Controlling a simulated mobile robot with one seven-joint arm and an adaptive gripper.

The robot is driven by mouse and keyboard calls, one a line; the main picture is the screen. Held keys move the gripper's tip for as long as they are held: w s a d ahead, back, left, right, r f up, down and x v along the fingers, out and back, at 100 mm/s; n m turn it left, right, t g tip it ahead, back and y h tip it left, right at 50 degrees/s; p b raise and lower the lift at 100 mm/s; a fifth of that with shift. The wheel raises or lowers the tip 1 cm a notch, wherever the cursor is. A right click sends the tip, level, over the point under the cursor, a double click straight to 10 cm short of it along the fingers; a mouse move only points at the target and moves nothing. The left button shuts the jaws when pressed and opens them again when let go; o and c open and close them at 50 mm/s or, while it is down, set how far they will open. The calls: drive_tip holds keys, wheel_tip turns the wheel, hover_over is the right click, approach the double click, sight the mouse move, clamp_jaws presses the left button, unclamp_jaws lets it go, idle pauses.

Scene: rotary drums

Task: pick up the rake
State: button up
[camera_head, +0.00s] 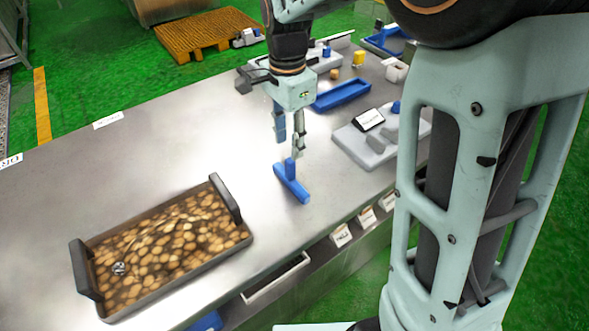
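The rake (291,184) is a small blue T-shaped tool on the metal table, with a long bar and a short upright stub. My gripper (289,146) points down just above and around the top of the stub. Its two fingers are apart, one at the left and one at the right. The right finger overlaps the stub's top edge in the picture. I cannot tell whether it touches the rake.
A dark tray (178,286) of brown round pieces with two raised end handles stands at the front left. A blue tray (341,95) and a grey fixture (365,146) lie at the right. The table (150,160) is clear between the dark tray and the rake.

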sight(290, 160)
wheel_tip(290, 160, down, 9)
drive_tip(key=shift+s+d+r, duration=0.1)
drive_tip(key=shift+r, duration=0.05)
clamp_jaws()
idle(0.5)
